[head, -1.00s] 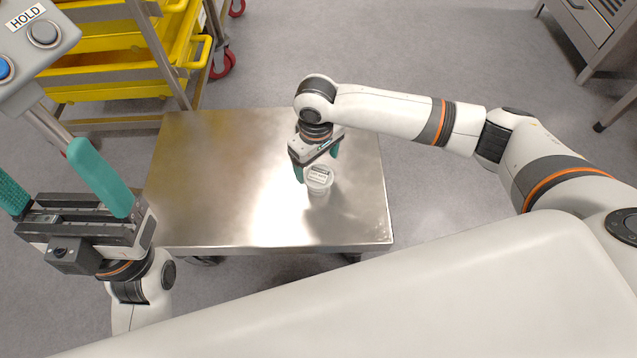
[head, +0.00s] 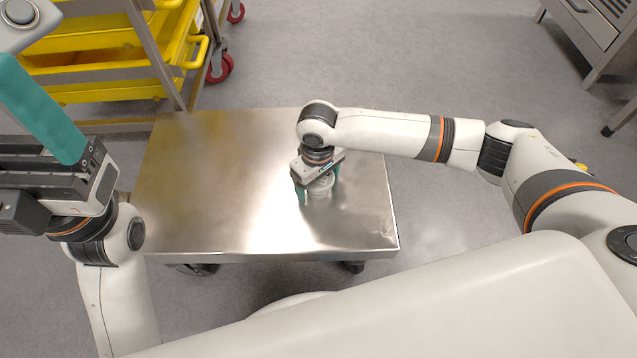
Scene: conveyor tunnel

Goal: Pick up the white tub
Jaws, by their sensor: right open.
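I cannot tell whether the fingers touch the tub. My left gripper (head: 30,125) is at the left edge, away from the tub. One green finger shows; the other is out of the picture.
A rack with yellow trays (head: 110,70) stands at the upper left on red casters. A grey cabinet (head: 595,30) is at the upper right. The rest of the cart's top is bare. A grey box with a button (head: 20,15) is at the top left corner.

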